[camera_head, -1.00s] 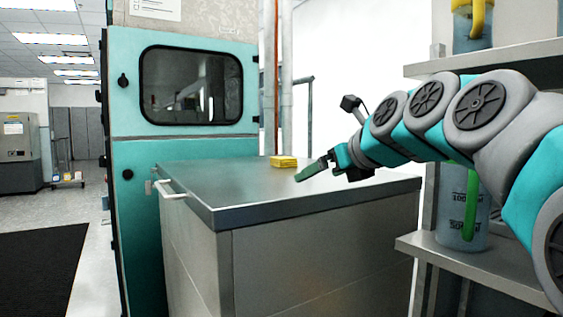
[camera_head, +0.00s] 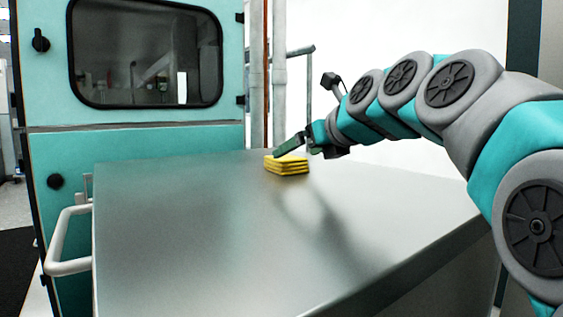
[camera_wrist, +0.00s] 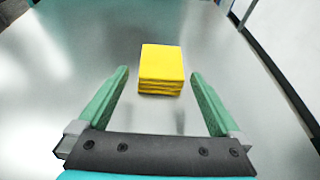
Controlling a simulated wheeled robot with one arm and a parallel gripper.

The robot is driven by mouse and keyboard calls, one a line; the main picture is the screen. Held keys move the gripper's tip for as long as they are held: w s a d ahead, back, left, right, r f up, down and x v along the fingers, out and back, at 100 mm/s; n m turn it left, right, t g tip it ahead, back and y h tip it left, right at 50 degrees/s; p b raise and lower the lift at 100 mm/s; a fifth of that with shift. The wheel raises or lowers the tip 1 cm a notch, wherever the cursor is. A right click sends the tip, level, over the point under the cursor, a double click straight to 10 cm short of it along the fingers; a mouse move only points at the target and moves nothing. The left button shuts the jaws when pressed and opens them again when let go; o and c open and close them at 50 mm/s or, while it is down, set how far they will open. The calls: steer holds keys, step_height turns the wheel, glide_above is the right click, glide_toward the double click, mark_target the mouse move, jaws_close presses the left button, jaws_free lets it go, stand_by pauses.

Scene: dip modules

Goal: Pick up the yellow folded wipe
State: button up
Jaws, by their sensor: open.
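The yellow folded wipe (camera_head: 287,165) lies as a small layered stack on the grey metal top (camera_head: 190,225) of the cabinet, toward its back. In the wrist view the wipe (camera_wrist: 161,68) sits centred, a little beyond my fingertips. My gripper (camera_head: 290,146) has green fingers and reaches in from the right, its fingers overlapping the wipe's upper edge in the head view. In the wrist view my gripper (camera_wrist: 159,72) is open and empty, with one finger on each side of the line to the wipe. The exact gap between fingers and wipe is hard to tell.
A teal cabinet with a dark window (camera_head: 146,55) stands behind at the left. A white handle (camera_head: 66,242) sticks out from the metal top's left side. Pipes (camera_head: 278,90) and a grey rail (camera_head: 308,80) stand behind. The rest of the metal top is clear.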

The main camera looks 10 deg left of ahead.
mark_target(287, 157)
steer(key=x, duration=0.7)
steer(key=shift+w+f, duration=0.1)
steer(key=shift+w, duration=0.1)
steer(key=c, duration=1.1)
steer(key=shift+r, duration=1.75)
steer(key=shift+s+r, duration=0.2)
steer(key=shift+s, duration=1)
steer(key=s, duration=0.9)
steer(key=s+r, duration=0.1)
steer(key=s, duration=0.3)
steer(key=shift+s+a+p, duration=0.3)
steer(key=shift+a+p, duration=0.05)
steer(key=shift+a, duration=0.05)
